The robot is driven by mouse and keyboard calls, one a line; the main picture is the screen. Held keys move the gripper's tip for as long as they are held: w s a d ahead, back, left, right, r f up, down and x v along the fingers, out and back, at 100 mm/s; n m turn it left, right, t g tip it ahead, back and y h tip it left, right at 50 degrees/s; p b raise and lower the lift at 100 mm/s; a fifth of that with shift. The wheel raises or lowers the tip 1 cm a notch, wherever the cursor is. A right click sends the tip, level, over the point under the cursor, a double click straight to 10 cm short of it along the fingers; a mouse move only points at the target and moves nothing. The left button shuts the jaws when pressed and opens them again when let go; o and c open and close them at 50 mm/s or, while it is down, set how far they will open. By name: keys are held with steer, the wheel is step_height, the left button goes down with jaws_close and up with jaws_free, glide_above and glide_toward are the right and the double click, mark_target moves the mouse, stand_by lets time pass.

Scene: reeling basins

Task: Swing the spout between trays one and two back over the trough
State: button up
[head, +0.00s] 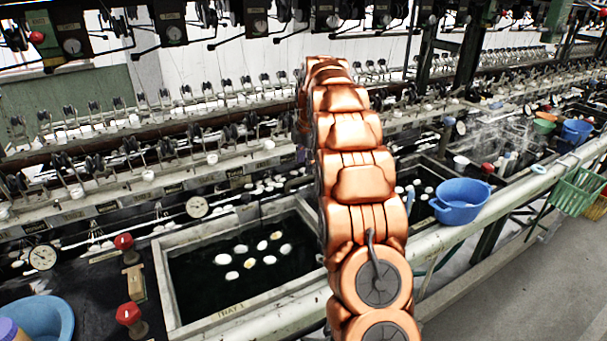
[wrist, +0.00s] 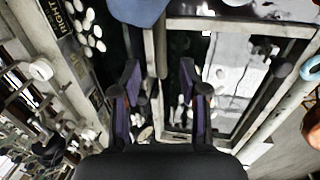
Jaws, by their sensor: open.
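Tray one (head: 312,291), a dark water basin with white cocoons and a "TRAY 1" label, lies left of my arm in the head view. Another dark tray (head: 440,172), also with cocoons, shows just right of my arm. My copper arm covers the gap between them, so the spout cannot be made out there. My gripper (wrist: 160,78) is hidden in the head view. In the wrist view its two dark fingers are apart, above the tray edges. A narrow grey bar (wrist: 150,82) shows between them; I cannot tell whether it is the spout or touches a finger. I cannot identify the trough.
A blue basin (head: 461,201) sits on the front rail, right of my arm. Another blue basin (head: 40,322) is at lower left, near red knobs (head: 129,314). Dial gauges (head: 197,207) and reeling fittings line the back.

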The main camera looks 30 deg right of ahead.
mark_target(303, 178)
steer(key=shift+w+f+p, duration=0.2)
steer(key=shift+f, duration=0.7)
steer(key=shift+w+f+p, duration=0.15)
steer(key=shift+f+p, duration=0.05)
steer(key=shift+f, duration=0.7)
steer(key=shift+w+f+p, duration=0.2)
steer(key=shift+f, duration=0.7)
steer(key=shift+c, duration=0.4)
jaws_close()
